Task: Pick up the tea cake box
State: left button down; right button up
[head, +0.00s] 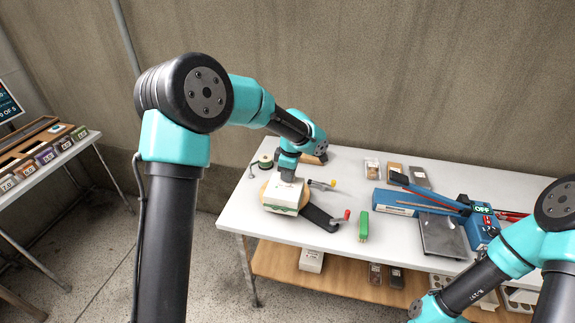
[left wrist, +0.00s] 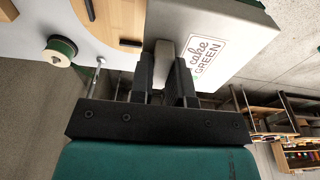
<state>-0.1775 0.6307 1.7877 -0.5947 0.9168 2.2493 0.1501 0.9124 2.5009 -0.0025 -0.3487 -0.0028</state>
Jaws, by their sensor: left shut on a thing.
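The tea cake box (head: 282,196) is white with green on its front and is at the left part of the white table, over a round wooden board (head: 265,192). In the left wrist view the box (left wrist: 235,30) shows a label with "cake" and "GREEN". My left gripper (head: 287,178) comes down on the box from above and is shut on it. In the left wrist view its dark fingers (left wrist: 168,78) close around a pale part of the box. I cannot tell whether the box touches the board. My right gripper is not in view; only its arm shows.
A black-handled tool (head: 320,217) and a green object (head: 364,226) lie right of the box. A green spool (head: 265,161) stands behind it at left.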

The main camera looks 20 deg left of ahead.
aim_at(287, 196)
pick_arm(q)
jog(key=s+d, duration=0.1)
jog(key=s, duration=0.3)
jog(key=s+d, duration=0.1)
jog(key=s, duration=0.2)
jog(key=shift+s+d+r, duration=0.1)
jog(key=shift+d+r, duration=0.2)
jog(key=shift+r, duration=0.05)
jog(key=shift+r, duration=0.1)
jog(key=shift+w+r+m, duration=0.2)
jog(key=shift+r+m, duration=0.6)
jog(key=shift+m, duration=0.4)
notch_tip(287, 196, up, 12)
jog(key=m+t+h, duration=0.1)
jog(key=m, duration=1.5)
jog(key=shift+w+a+f+m+t, duration=0.15)
jog(key=shift+w+a+m+t, duration=0.15)
jog(key=shift+a, duration=0.15)
jog(key=shift+d, duration=0.1)
